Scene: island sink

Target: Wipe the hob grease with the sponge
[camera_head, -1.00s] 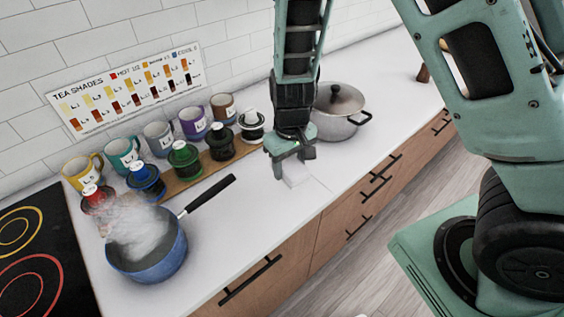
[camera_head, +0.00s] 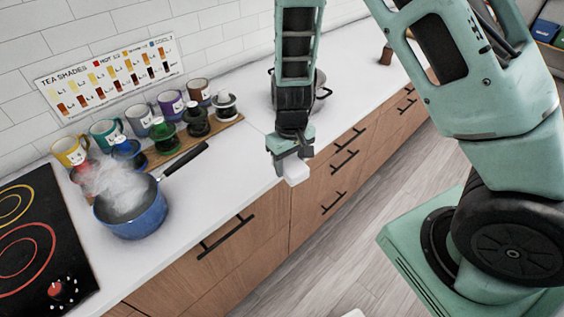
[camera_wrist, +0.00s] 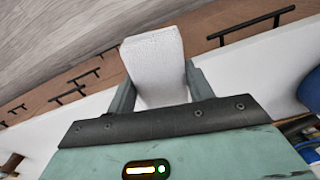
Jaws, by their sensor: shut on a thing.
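My gripper (camera_head: 290,168) is shut on a white block-shaped sponge (camera_head: 296,173) near the counter's front edge, right of the blue pot. In the wrist view the sponge (camera_wrist: 154,62) sticks out between the two fingers (camera_wrist: 158,88). The black hob (camera_head: 35,255) is at the lower left, with a yellow ring, a red ring and a red knob (camera_head: 56,288). I cannot make out grease on the visible part of the hob.
A steaming blue pot (camera_head: 138,222) stands on the counter just right of the hob, its black handle pointing toward my gripper. A metal pot (camera_head: 318,88) is partly hidden behind my arm. Counter between the blue pot and my gripper is clear.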

